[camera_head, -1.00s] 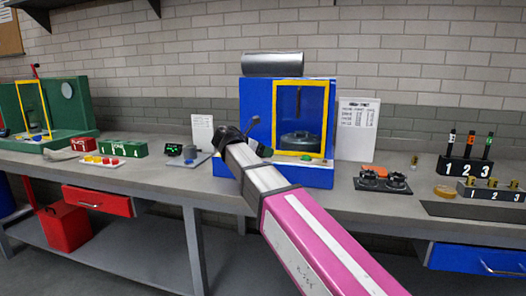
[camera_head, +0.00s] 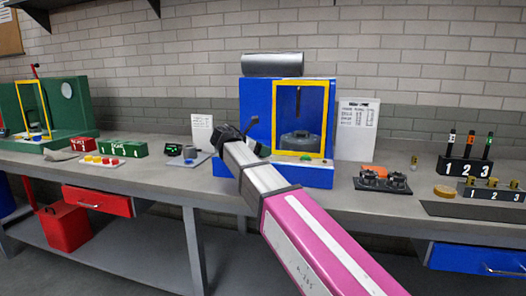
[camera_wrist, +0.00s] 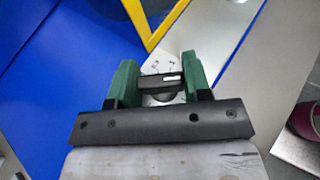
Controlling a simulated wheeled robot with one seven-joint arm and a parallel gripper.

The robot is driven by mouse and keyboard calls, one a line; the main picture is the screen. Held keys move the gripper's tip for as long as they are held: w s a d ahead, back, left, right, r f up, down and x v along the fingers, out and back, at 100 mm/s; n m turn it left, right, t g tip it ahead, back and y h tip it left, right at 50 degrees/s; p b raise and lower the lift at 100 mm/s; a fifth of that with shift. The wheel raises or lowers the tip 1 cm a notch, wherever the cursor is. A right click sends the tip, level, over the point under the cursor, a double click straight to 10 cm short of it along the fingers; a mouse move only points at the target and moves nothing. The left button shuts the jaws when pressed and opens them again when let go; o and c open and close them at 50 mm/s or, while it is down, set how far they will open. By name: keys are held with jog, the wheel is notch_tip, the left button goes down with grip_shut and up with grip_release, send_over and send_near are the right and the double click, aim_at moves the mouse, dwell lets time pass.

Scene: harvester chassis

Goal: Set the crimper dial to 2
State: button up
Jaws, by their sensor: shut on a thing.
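The crimper is the blue machine (camera_head: 258,100) with a yellow-framed window, standing mid-bench. In the wrist view its blue face (camera_wrist: 45,60) and yellow frame (camera_wrist: 152,22) show. My gripper (camera_wrist: 160,82), with green fingers, is shut on the dark dial knob (camera_wrist: 160,83), one finger on each side. A pale dial plate with small marks (camera_wrist: 168,68) shows just beyond the knob. The marks are too small to read, so the setting cannot be told.
A printed sheet (camera_head: 357,128) stands right of the crimper and another (camera_head: 202,131) to its left. A small grey device on a plate (camera_head: 190,158) lies left of my arm. A black fixture (camera_head: 381,180) and numbered racks (camera_head: 490,190) stand to the right.

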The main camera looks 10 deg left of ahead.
jog(key=o, duration=0.9)
jog(key=v, duration=1)
jog(key=shift+s+a+r, duration=0.15)
jog(key=shift+s+a, duration=0.05)
jog(key=shift+a, duration=0.15)
